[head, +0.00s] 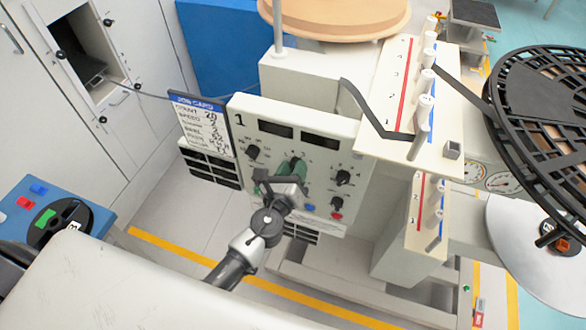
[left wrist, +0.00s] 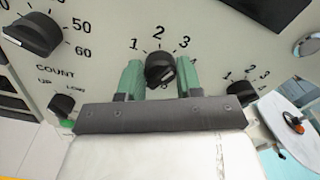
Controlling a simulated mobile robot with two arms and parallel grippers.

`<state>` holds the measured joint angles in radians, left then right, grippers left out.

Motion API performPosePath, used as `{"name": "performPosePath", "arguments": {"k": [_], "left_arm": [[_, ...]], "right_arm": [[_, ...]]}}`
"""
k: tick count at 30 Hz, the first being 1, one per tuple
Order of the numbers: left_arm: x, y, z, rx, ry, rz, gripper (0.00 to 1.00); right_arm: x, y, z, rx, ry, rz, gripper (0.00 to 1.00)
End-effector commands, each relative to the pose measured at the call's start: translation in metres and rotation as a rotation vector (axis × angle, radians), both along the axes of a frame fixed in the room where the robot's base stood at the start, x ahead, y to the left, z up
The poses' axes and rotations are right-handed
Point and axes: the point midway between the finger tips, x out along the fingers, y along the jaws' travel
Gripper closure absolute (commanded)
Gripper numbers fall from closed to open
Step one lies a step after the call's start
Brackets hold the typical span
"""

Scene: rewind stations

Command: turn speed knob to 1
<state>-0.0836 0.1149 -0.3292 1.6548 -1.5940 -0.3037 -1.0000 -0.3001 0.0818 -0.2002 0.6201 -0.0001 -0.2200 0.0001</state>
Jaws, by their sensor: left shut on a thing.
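My left gripper (head: 291,172) reaches the middle of the white control panel (head: 345,130) in the head view. In the left wrist view its two green fingers (left wrist: 160,78) stand on either side of a black round knob (left wrist: 160,68) and are shut on it. The numbers 1, 2 and 3 arc above this knob. A pale mark shows on its lower right face; I cannot tell the exact setting. Any name label under it is hidden by my gripper. In the head view the fingers cover most of the knob. My right gripper is not in view.
A job card (head: 200,122) hangs beside the panel. Dark reel (head: 540,100) and rollers stand right. Open floor lies left of the machine.

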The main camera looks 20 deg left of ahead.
Motion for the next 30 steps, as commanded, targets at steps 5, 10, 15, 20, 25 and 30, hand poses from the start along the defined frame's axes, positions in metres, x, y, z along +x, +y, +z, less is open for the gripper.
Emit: {"name": "performPosePath", "arguments": {"k": [5,10,15,20,25,30], "left_arm": [[0.0,0.0,-0.002,-0.06,0.002,0.0,0.88],[0.0,0.001,-0.003,-0.173,0.005,0.0,0.88],[0.0,0.001,-0.003,-0.326,0.01,0.0,0.88],[0.0,0.001,-0.004,-0.478,0.015,0.0,0.88],[0.0,0.001,-0.004,-0.641,0.022,0.001,0.88],[0.0,0.001,-0.004,-0.803,0.027,0.002,0.88]], "right_arm": [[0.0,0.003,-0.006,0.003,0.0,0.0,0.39],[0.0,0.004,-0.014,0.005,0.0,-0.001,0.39],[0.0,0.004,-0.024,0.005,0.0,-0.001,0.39],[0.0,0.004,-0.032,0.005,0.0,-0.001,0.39],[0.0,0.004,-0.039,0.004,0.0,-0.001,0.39],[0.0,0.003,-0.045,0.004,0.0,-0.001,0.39]]}}
